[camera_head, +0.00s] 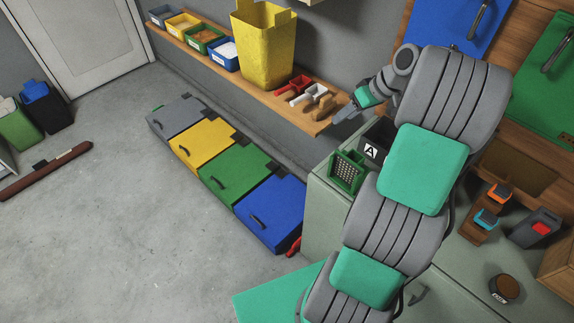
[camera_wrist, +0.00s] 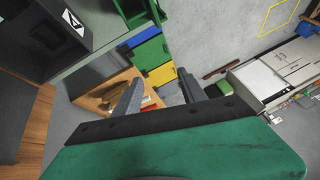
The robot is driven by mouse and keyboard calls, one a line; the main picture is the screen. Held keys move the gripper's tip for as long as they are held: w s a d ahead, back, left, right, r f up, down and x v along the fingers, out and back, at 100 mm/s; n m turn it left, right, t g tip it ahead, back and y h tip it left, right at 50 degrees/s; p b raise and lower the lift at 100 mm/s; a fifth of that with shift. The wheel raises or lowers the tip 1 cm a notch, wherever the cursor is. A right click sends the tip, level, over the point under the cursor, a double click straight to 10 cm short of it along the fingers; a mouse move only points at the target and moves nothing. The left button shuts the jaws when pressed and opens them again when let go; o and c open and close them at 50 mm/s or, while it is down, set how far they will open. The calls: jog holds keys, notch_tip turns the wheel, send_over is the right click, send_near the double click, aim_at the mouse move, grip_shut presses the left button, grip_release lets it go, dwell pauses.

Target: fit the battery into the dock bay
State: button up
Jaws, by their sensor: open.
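My gripper (camera_head: 346,112) is open and empty, raised over the right end of the wooden shelf and past the counter's back corner. In the wrist view its two grey fingers (camera_wrist: 160,92) stand apart with nothing between them. A dark box with a white "A" label (camera_head: 371,151) stands on the counter below my arm; it also shows at the wrist view's upper left (camera_wrist: 75,24). It may be the dock, but its bay cannot be made out. A dark grey block with a red patch (camera_head: 538,228) stands at the counter's right; I cannot tell whether it is the battery.
A green perforated basket (camera_head: 347,172) stands beside the dark box. Orange and blue-topped items (camera_head: 487,210) and a round brown-topped item (camera_head: 505,287) are on the counter (camera_head: 455,270). The shelf (camera_head: 250,88) holds bins, a yellow container (camera_head: 265,45) and hand tools. My arm hides part of the counter.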

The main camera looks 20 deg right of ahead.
jog(key=s+a+r+g+h, duration=0.1)
jog(key=s+a+r, duration=0.1)
jog(key=a, duration=0.7)
jog(key=s+a+r+h, duration=0.1)
jog(key=s+a+r, duration=0.1)
jog(key=a, duration=0.7)
jog(key=s+a+r+m+h, duration=0.1)
jog(key=s+a+m+h, duration=0.1)
jog(key=s+a, duration=0.6)
jog(key=s, duration=0.2)
jog(key=shift+s, duration=0.4)
jog(key=shift+r, duration=0.15)
